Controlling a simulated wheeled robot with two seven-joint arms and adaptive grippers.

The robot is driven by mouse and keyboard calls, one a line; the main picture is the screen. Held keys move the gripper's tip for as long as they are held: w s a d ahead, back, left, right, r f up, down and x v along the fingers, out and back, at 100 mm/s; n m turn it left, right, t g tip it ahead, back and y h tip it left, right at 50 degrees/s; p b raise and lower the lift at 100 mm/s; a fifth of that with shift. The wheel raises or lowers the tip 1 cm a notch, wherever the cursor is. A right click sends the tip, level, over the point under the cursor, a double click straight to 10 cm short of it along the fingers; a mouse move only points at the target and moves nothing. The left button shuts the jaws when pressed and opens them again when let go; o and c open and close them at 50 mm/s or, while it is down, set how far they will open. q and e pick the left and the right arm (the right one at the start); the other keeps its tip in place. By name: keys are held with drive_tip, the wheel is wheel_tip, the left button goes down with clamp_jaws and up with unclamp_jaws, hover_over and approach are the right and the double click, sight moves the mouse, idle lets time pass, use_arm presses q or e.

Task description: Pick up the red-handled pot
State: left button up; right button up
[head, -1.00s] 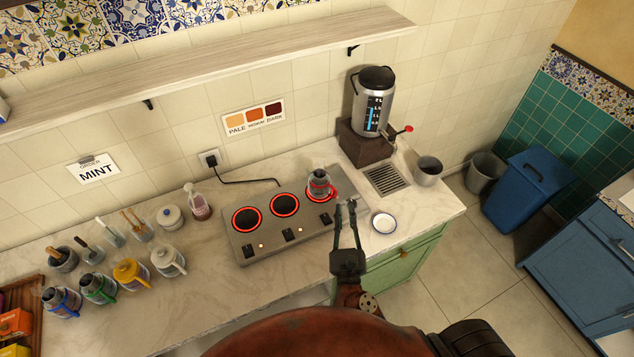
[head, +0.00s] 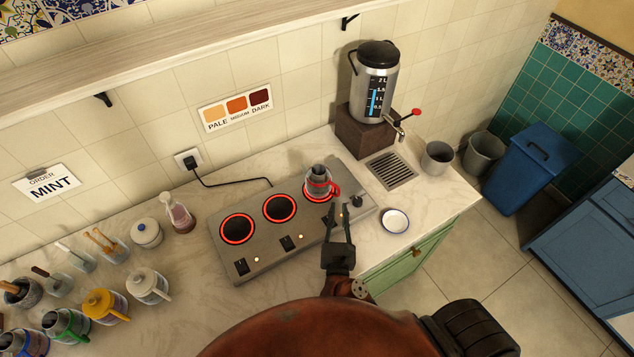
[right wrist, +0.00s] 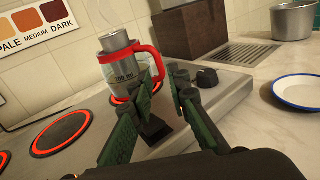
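My left gripper is not in view.
A samovar (head: 375,85) on a brown block, a drain grille (head: 391,171), a grey cup (head: 437,157) and a white saucer (head: 395,221) stand to the right. Several coloured-handled pots, a sugar jar (head: 147,233) and a bottle (head: 178,214) stand left.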

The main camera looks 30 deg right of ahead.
sight(338, 194)
drive_tip(key=x, duration=0.7)
drive_tip(key=shift+w+d+f+p, duration=0.1)
drive_tip(key=shift+w+f+p, duration=0.15)
drive_tip(key=shift+p, duration=0.15)
drive_tip(key=shift+c, duration=0.3)
clamp_jaws()
drive_tip(key=shift+r, duration=0.1)
